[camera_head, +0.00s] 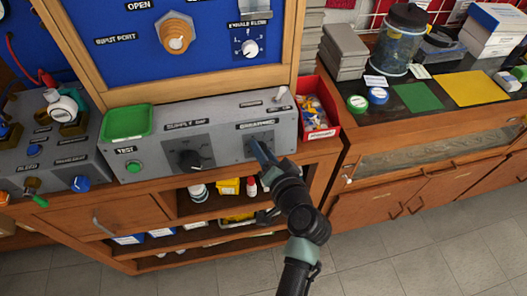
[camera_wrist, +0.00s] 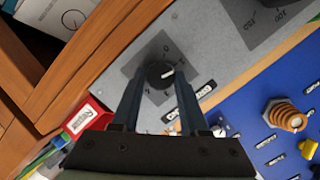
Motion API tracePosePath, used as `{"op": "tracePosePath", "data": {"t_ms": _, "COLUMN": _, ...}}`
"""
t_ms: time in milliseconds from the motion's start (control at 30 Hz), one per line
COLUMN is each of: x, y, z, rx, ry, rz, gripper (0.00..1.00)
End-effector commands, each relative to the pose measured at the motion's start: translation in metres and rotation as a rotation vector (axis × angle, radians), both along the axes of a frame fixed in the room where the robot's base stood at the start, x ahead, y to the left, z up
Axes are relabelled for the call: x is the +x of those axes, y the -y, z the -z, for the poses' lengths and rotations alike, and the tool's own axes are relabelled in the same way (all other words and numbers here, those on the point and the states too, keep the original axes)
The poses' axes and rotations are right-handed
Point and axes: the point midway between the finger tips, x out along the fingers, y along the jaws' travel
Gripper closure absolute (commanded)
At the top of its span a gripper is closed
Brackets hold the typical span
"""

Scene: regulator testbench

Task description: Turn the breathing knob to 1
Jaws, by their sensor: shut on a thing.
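The black breathing knob (camera_wrist: 157,75) sits on a dark square plate on the grey panel, beside a label partly hidden by a finger in the wrist view. Its white mark points right and slightly up in that view. The small scale characters around it are too blurred to read surely. My gripper (camera_wrist: 160,82) has one finger on each side of the knob and is shut on it. In the head view my gripper (camera_head: 262,152) reaches the right plate of the grey panel (camera_head: 222,124) and hides the knob.
The supply knob (camera_head: 190,159) is left of my gripper on the same panel. A red bin (camera_head: 333,122) stands close to the panel's right end. A blue board (camera_head: 118,58) with a dial rises behind. Open shelves lie below, and the floor in front is clear.

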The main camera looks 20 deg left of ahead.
Motion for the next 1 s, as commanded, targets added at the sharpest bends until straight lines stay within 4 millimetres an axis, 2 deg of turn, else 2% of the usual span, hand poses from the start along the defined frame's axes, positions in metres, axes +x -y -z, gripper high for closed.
{"op": "tracePosePath", "data": {"t_ms": 567, "x": -0.0004, "y": 0.0005, "z": 0.0017, "rx": 0.027, "ry": -0.023, "rz": 0.008, "gripper": 1.00}}
{"op": "tracePosePath", "data": {"t_ms": 600, "x": -0.0004, "y": 0.0005, "z": 0.0017, "rx": 0.027, "ry": -0.023, "rz": 0.008, "gripper": 0.52}}
{"op": "tracePosePath", "data": {"t_ms": 700, "x": -0.0003, "y": 0.0005, "z": 0.0015, "rx": 0.027, "ry": -0.022, "rz": 0.007, "gripper": 0.34}}
{"op": "tracePosePath", "data": {"t_ms": 767, "x": -0.0003, "y": 0.0004, "z": 0.0012, "rx": 0.027, "ry": -0.022, "rz": 0.007, "gripper": 0.26}}
{"op": "tracePosePath", "data": {"t_ms": 1000, "x": -0.0001, "y": 0.0003, "z": 0.0006, "rx": 0.028, "ry": -0.019, "rz": 0.007, "gripper": 0.26}}
